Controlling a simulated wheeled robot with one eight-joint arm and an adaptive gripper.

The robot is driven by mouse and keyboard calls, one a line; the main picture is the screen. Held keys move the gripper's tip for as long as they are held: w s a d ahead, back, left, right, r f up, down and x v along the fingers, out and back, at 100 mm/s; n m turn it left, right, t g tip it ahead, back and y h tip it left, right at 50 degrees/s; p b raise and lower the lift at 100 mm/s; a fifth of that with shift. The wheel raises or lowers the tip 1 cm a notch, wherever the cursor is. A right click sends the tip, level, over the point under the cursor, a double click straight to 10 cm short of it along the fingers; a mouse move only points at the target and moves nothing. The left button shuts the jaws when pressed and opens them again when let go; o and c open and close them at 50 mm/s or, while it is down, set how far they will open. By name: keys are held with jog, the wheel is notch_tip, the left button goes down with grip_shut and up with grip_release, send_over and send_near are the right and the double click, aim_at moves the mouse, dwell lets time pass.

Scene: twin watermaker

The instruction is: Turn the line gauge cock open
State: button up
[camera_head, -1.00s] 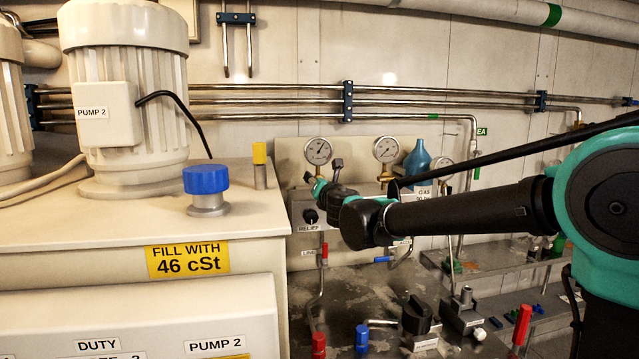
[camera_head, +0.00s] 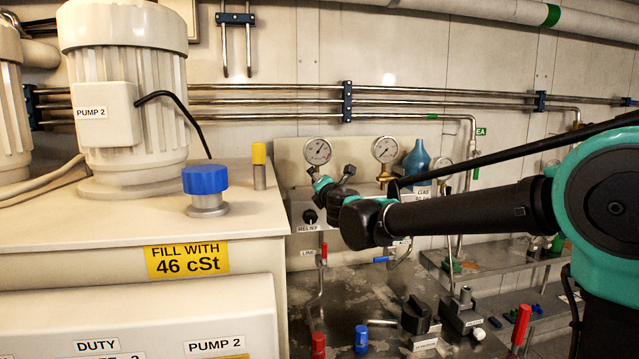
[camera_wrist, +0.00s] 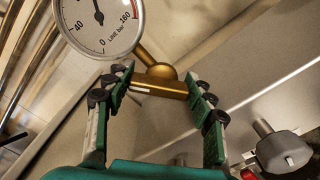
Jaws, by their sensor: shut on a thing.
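The line gauge (camera_head: 318,151), a round white dial, stands at the left of the back panel. It is large in the wrist view (camera_wrist: 98,22), marked "LINE bar". Below it in the wrist view is its brass cock (camera_wrist: 162,86), with a short brass bar crossing between my fingers. My gripper (camera_wrist: 161,91) is shut on this bar, a green and black fingertip at each end. In the head view my gripper (camera_head: 318,185) is just under the gauge; my wrist hides the cock there.
A second gauge (camera_head: 385,149) and a blue bottle-shaped part (camera_head: 417,160) are to the right. A black relief knob (camera_head: 309,216) and red-handled line valve (camera_head: 324,254) are below. The pump tank with its blue cap (camera_head: 205,180) stands close on the left.

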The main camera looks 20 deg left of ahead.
jog(key=o, duration=1.2)
jog(key=shift+n, duration=0.3)
jog(key=n, duration=0.4)
jog(key=shift+n, duration=0.3)
jog(key=n, duration=0.5)
jog(key=shift+s+a, duration=0.1)
jog(key=shift+a, duration=0.05)
jog(key=v, duration=1.7)
jog(key=shift+w+d+f+m+h, duration=1.2)
jog(key=shift+d+f+m, duration=0.75)
jog(key=shift+d, duration=1.05)
jog(key=shift+w+d+f+m+h, duration=0.85)
jog(key=shift+d+f+m+h, duration=0.65)
jog(key=shift+d+m, duration=1.25)
jog(key=shift+w+d+f+m+h, duration=1.15)
jog(key=shift+d+f+m, duration=0.65)
jog(key=shift+d, duration=1.5)
